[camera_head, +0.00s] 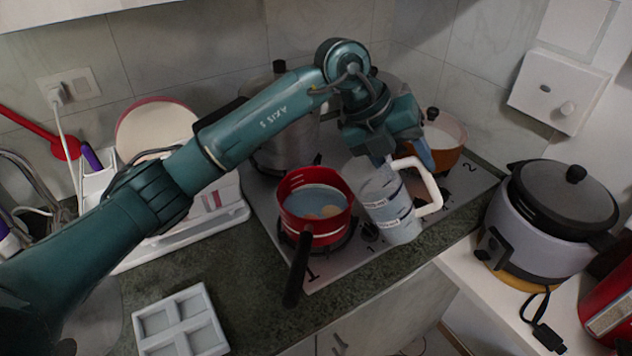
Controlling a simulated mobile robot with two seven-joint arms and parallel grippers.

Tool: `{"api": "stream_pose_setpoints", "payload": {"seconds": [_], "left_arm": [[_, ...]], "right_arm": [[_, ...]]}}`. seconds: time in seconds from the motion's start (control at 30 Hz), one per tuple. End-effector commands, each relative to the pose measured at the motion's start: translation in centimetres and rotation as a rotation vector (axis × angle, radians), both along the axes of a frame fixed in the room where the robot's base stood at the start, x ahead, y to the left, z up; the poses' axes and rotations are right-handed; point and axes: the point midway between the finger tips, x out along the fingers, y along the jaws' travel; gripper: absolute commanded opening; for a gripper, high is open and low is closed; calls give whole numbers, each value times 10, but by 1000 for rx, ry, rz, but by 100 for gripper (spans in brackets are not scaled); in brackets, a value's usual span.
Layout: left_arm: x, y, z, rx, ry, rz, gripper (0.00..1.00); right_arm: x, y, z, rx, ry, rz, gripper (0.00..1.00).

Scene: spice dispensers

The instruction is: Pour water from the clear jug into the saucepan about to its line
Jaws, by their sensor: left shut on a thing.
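The clear jug (386,207) has a white handle (431,190) on its right and printed bands on its side. My left gripper (403,162) comes down from above and is shut on the jug near the top of its handle; the exact grip is partly hidden. The jug leans a little, its top toward the saucepan, and is just right of it. The red saucepan (291,222) stands on the front-left burner, its black handle toward me. Bluish liquid and pale orange shapes show inside it. No stream between jug and pan can be made out. My right gripper is out of view.
A large steel pot (285,150) and an orange pot (446,157) stand at the back of the hob (345,262). A rice cooker (545,230) is at the right. A white divided tray (180,322) lies front left. A dish rack with a plate is behind my left arm.

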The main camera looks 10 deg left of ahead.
Motion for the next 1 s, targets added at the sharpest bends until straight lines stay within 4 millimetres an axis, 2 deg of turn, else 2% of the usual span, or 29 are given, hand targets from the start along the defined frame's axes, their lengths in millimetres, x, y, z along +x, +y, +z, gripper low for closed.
{"api": "stream_pose_setpoints", "payload": {"seconds": [0.07,0.23,0.43,0.77,1.0], "left_arm": [[-1,-14,4,67,-15,-4,0],[-3,-36,-1,236,-30,1,0],[-5,-56,-14,417,-42,4,0],[-5,-67,-27,552,-50,6,0],[-5,-68,-11,560,-54,7,0]], "right_arm": [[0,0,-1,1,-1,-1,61],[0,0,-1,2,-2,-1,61],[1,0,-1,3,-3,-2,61],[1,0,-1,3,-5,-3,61],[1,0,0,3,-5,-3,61]]}}
